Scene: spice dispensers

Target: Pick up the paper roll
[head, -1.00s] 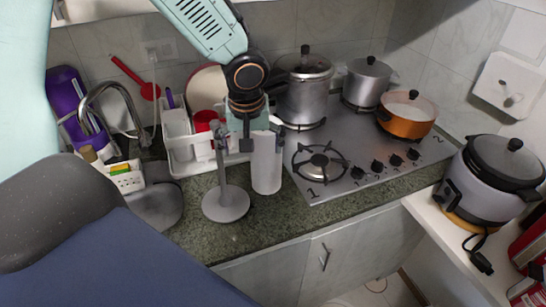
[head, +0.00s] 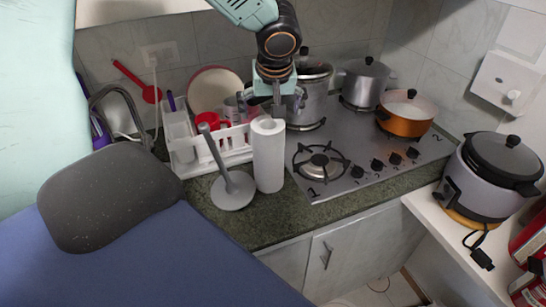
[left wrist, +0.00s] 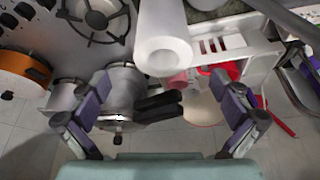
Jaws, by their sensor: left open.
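The white paper roll (head: 268,158) stands upright on the counter in the head view. It also shows in the left wrist view (left wrist: 165,45), end-on with its core hole visible. My left gripper (head: 277,98) is above and behind the top of the roll. In the left wrist view its two purple-grey fingers (left wrist: 162,95) are spread wide and empty, with the roll beyond them. My right gripper is not in view.
A white dish rack (head: 240,143) with red cups is behind the roll. The stove (head: 345,165), a steel pressure cooker (head: 308,98) and an orange pot (head: 406,114) are to the right. The front counter strip (head: 270,215) is clear.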

